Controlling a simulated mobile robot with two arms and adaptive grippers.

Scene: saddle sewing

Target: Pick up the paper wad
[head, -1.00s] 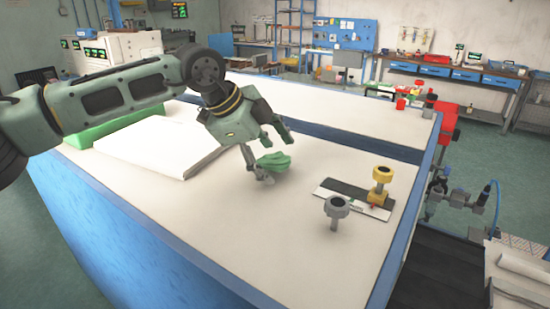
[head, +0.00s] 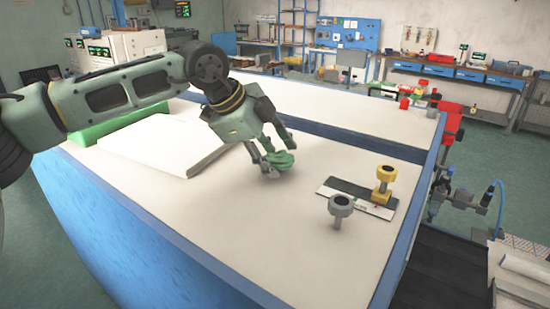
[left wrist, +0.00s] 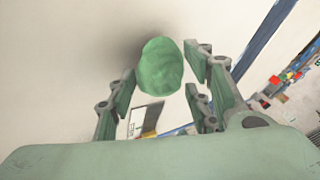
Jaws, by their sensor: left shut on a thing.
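The paper wad (head: 281,160) is a crumpled green lump at the white tabletop, near the middle of the head view. In the left wrist view it is a rounded green ball (left wrist: 161,67) between the fingertips. The fingers hide part of the wad in the head view. I cannot tell whether the wad still touches the table. My right gripper is not in view.
A white stack of sheets (head: 165,143) and a green block (head: 110,125) lie left of the gripper. The tabletop in front is clear.

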